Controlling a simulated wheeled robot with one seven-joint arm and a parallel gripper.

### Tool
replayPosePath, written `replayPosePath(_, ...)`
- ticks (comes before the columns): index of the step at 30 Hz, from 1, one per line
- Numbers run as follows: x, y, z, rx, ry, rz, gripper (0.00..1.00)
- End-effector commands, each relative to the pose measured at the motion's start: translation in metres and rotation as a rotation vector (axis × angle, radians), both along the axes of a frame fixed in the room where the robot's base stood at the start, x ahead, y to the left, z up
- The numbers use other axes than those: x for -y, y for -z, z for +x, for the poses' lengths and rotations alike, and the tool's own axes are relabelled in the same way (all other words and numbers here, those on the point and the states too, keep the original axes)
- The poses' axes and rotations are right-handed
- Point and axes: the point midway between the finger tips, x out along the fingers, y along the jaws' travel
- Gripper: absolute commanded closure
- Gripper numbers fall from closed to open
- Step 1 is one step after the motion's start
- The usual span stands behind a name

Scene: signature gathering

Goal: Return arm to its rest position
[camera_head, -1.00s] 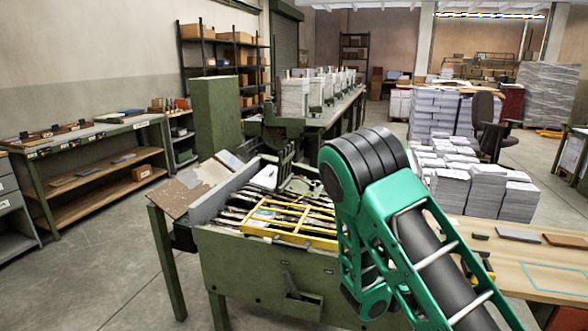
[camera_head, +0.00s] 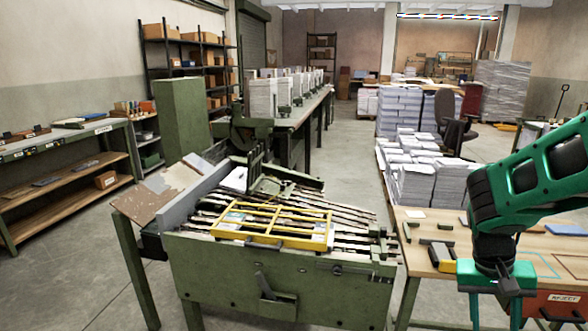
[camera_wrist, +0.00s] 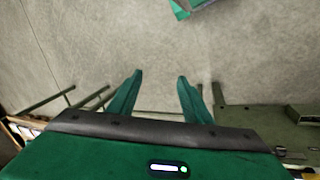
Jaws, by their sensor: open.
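My arm (camera_head: 540,165) is at the right of the head view, with its wrist bent downward. My green gripper (camera_head: 497,312) hangs at the lower right, in front of the wooden worktable (camera_head: 425,275). In the wrist view my gripper (camera_wrist: 160,82) has its two fingers well apart with nothing between them. Bare grey floor shows beyond the fingertips.
A green machine (camera_head: 275,290) with a yellow frame (camera_head: 270,221) stands at centre. Paper stacks (camera_head: 415,183) stand behind the table. A reject tray (camera_head: 562,300) is close to the gripper at right. Open floor (camera_head: 80,270) lies at left.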

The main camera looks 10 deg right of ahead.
Motion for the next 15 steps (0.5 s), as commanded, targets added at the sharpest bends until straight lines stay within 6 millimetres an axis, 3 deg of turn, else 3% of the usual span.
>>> replayPosePath(9, -0.030, -0.044, -0.059, 0.086, -0.011, 0.201, 0.55)
replayPosePath(15, -0.045, -0.058, -0.083, 0.117, -0.037, 0.261, 0.55)
